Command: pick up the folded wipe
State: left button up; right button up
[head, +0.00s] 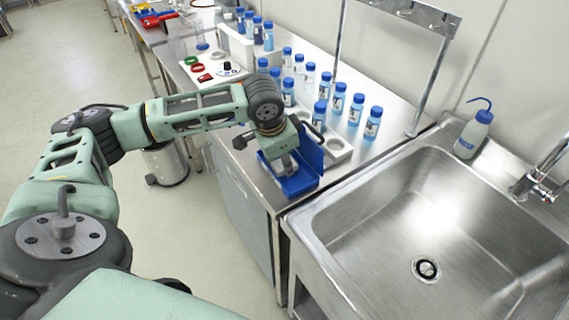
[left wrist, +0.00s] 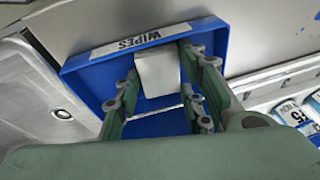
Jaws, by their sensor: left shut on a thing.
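The folded wipe (left wrist: 158,76) is a small white block in the left wrist view. It is between the fingers of my left gripper (left wrist: 160,105), which is shut on it. Both are inside or just above a blue tray (left wrist: 85,88) labelled WIPES; the exact height is hard to tell. In the head view my left gripper (head: 287,166) points down into the blue tray (head: 302,186) at the bench end beside the sink. The arm hides most of the wipe there. My right gripper is not in view.
A steel sink (head: 440,220) adjoins the bench on the right, with a wash bottle (head: 474,135) behind it. Several blue-capped bottles (head: 356,108) stand close behind the tray, near a white holder with round wells (head: 337,148). A bin (head: 166,163) stands on the floor.

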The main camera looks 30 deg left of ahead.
aim_at(279, 165)
pick_arm(q)
jog(key=shift+a+r, duration=0.1)
jog(key=shift+r, duration=0.25)
notch_tip(279, 165, up, 2)
jog(key=shift+w+r+b, duration=0.1)
jog(key=shift+b, duration=0.25)
jog(key=shift+s+a+r, duration=0.15)
jog(key=shift+s+a, duration=0.15)
jog(key=shift+s, duration=0.3)
jog(key=s+a+b, duration=0.1)
jog(key=s+a, duration=0.2)
jog(key=s, duration=0.4)
jog(key=s+a+b, duration=0.2)
jog(key=s+a, duration=0.1)
jog(key=s, duration=0.5)
jog(key=shift+s+a, duration=0.2)
jog(key=shift+a, duration=0.1)
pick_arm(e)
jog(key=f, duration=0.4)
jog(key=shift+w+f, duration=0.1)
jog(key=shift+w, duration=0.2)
pick_arm(q)
jog(key=shift+r, duration=0.1)
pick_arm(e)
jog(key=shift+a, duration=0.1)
